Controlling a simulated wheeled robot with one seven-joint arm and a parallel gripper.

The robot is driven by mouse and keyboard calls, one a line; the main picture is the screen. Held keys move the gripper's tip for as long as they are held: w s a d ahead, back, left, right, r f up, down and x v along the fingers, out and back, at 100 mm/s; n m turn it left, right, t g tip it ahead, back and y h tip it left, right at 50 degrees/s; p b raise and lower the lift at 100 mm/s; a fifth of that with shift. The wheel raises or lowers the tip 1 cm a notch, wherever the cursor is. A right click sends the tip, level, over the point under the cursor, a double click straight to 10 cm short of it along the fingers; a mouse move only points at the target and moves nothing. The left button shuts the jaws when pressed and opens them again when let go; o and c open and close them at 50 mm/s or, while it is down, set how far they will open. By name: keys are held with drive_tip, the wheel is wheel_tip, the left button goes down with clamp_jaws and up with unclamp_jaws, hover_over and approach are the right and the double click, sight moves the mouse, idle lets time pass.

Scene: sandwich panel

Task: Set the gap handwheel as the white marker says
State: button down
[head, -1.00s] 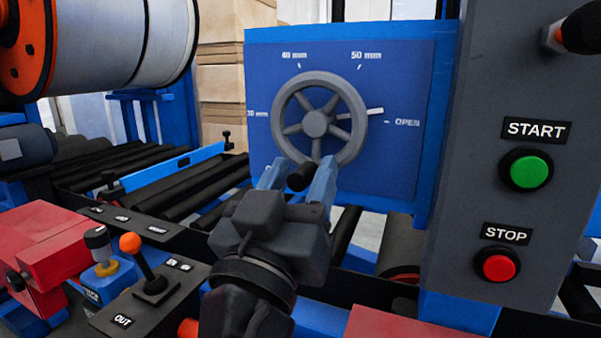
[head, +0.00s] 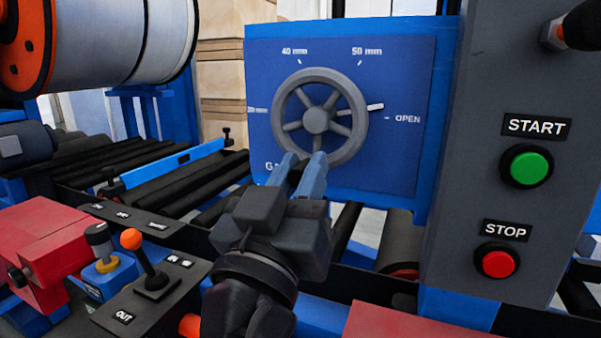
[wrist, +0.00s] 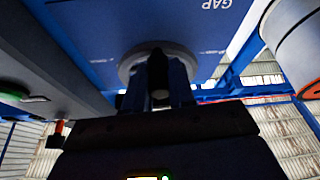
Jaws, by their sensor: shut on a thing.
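The grey gap handwheel (head: 316,121) is mounted on a blue panel (head: 400,160). White labels around it read 40 mm, 50 mm and OPEN, with a partly cut-off mm label at the left. A white pointer (head: 375,107) at the wheel's right rim sits between 50 mm and OPEN, closer to OPEN. My gripper (head: 305,160) is at the bottom of the wheel, shut on its dark handle knob, which the fingers mostly hide in the head view. In the wrist view the dark knob (wrist: 158,75) shows between the fingers, in front of the wheel (wrist: 130,68).
At the right, a grey control box carries a green START button (head: 527,166) and a red STOP button (head: 497,263). At lower left is a console with an orange-knobbed lever (head: 131,240). Rollers (head: 170,195) run behind it. A large drum hangs upper left.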

drive_tip(key=shift+d, duration=0.1)
drive_tip(key=d+n+y+p, duration=0.1)
drive_tip(key=n+p, duration=0.3)
drive_tip(key=d+r+n+y+p, duration=0.1)
drive_tip(key=n+y+p, duration=0.1)
drive_tip(key=n+p, duration=0.2)
drive_tip(key=s+d+n+g+y+p, duration=0.1)
drive_tip(key=n+y+p, duration=0.1)
drive_tip(key=n+p, duration=0.2)
drive_tip(key=shift+d+r+p, duration=0.15)
drive_tip(key=shift+r+p, duration=0.05)
drive_tip(key=shift+p, duration=0.1)
drive_tip(key=shift+f, duration=0.1)
drive_tip(key=c, duration=0.9)
unclamp_jaws()
drive_tip(key=shift+s+y, duration=0.1)
drive_tip(key=shift+y, duration=0.3)
drive_tip(key=shift+c, duration=0.2)
drive_tip(key=shift+s, duration=0.1)
